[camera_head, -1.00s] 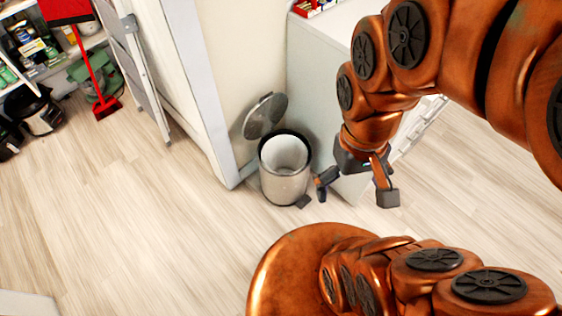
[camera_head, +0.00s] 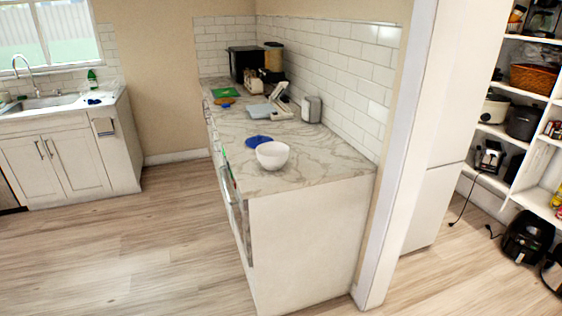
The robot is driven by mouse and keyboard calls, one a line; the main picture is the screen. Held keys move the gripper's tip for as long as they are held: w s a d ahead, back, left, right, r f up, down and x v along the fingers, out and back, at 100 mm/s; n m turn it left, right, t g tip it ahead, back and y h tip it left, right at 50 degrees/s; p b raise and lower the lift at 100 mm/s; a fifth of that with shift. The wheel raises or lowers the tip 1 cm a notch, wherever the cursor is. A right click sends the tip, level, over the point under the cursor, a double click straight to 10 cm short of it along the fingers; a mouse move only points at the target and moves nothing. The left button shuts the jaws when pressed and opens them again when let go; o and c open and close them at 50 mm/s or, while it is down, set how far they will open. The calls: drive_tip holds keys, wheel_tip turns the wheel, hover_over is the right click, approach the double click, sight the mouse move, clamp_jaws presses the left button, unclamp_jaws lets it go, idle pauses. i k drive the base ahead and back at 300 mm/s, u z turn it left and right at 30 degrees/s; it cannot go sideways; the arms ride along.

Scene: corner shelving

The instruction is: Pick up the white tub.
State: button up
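No white tub can be told for sure in the current head view. A white, round, open bowl-shaped vessel (camera_head: 272,154) stands upright near the front end of the marble counter (camera_head: 310,176). I cannot tell whether it is the tub. A flat blue item (camera_head: 258,141) lies just behind it. The open shelving (camera_head: 541,198) at the right edge is only partly in view, so some of its contents are cut off. My gripper is out of view.
A white wall edge (camera_head: 398,150) stands between the counter and the shelving. A black appliance (camera_head: 527,236) with a cord sits on the floor at the right. A sink cabinet (camera_head: 60,160) stands at the left. The wooden floor (camera_head: 130,250) at front left is clear.

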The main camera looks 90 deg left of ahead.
sight(273, 158)
drive_tip(key=u, duration=2.9)
drive_tip(key=i, duration=1.15)
drive_tip(key=u, duration=0.65)
drive_tip(key=i, duration=1.1)
drive_tip(key=u, duration=0.85)
